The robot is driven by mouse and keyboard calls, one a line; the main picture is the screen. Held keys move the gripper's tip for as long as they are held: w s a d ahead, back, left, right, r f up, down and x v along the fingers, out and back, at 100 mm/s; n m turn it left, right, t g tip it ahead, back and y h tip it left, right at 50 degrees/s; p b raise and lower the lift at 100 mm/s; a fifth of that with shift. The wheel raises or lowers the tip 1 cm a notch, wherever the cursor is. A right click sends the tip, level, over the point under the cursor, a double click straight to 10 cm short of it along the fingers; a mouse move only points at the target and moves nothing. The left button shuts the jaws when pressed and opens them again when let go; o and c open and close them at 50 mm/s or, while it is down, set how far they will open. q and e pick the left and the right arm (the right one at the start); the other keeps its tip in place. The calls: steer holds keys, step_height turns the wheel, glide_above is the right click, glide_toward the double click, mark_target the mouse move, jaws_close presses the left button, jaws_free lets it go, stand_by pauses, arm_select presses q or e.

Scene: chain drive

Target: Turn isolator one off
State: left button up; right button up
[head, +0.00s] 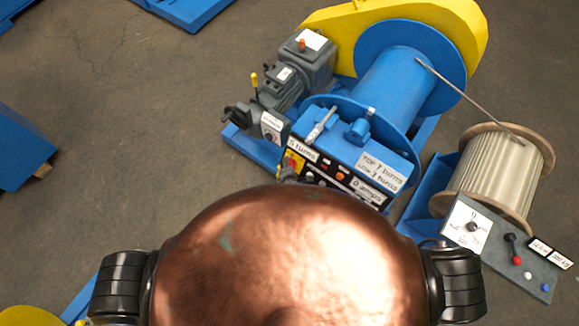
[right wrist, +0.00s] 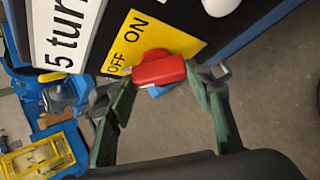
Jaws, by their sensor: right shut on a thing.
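A red isolator knob (right wrist: 160,71) sits on a yellow plate (right wrist: 178,40) marked OFF and ON in the right wrist view. My right gripper (right wrist: 160,82) has one finger on each side of the knob and is shut on it. I cannot tell clearly whether the knob points to OFF or ON. In the head view the yellow plate (head: 293,161) is small, at the left end of the winch's black control panel (head: 329,178). The gripper is mostly hidden there by my own body. My left gripper is not in view.
A blue winch drum (head: 392,85) with a yellow guard (head: 330,18) stands behind the panel. A grey motor and gearbox (head: 305,62) is at its left. A rope reel (head: 498,178) and grey control box (head: 510,250) are at right.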

steer(key=shift+d, duration=0.1)
steer(key=o, duration=1.1)
steer(key=v, duration=1.2)
